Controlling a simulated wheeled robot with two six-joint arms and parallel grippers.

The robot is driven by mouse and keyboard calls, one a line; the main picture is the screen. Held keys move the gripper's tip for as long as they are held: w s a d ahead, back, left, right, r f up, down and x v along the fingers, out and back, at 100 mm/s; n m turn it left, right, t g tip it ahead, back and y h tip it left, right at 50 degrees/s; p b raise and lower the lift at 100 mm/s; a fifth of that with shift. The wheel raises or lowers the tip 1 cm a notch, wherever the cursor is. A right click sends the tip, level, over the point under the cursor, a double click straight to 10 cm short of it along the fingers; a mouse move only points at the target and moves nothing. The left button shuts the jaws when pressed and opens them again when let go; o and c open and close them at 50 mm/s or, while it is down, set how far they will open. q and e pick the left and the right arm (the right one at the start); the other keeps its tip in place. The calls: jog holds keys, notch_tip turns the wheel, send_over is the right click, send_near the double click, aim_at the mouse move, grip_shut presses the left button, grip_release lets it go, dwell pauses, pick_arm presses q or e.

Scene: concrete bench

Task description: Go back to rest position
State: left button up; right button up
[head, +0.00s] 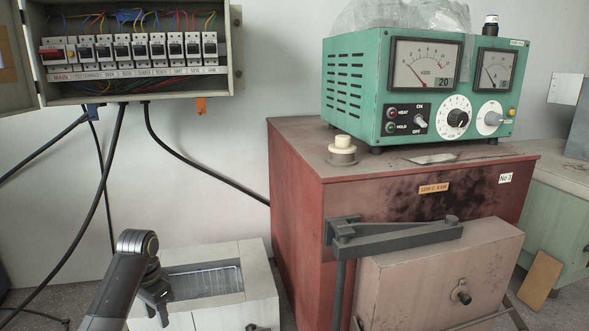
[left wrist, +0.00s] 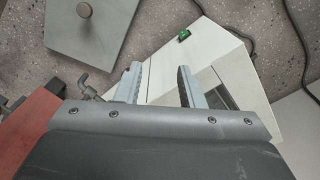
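My left arm comes in from the bottom left in the head view. My left gripper (head: 155,300) hangs over the pale box (head: 262,285) with a recessed opening, left of the red furnace. In the left wrist view my left gripper (left wrist: 162,86) has its two fingers spread apart, with nothing between them but the pale box (left wrist: 215,50) beyond. Whether the fingers touch the box I cannot tell. My right gripper is in neither view.
The red furnace (head: 300,200) carries a green control unit (head: 350,100) and has a beige door (head: 400,285) with a dark hinge arm (head: 395,240). An open fuse box (head: 135,85) with hanging cables (head: 100,190) is on the wall. A green switch (left wrist: 184,35) shows on the pale box.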

pick_arm(q)
jog(key=s+d+f+n+t, duration=0.1)
jog(key=s+f+n, duration=0.1)
jog(key=s+f, duration=1.35)
jog(key=s+d+r+n+t+y, duration=0.1)
jog(key=s+r+n, duration=0.1)
jog(key=s, duration=0.9)
jog(key=s+r+n+t+y, duration=0.1)
jog(key=s+r+n, duration=0.1)
jog(key=s, duration=0.9)
notch_tip(320, 180, down, 25)
jog(key=a, duration=0.2)
jog(key=s+d+f+g+h, duration=0.1)
jog(key=s+f+g, duration=0.1)
jog(key=s+f, duration=1.3)
jog(key=shift+s+d+f+n, duration=0.3)
jog(key=shift+s+d+f, duration=0.05)
jog(key=shift+s+d, duration=0.05)
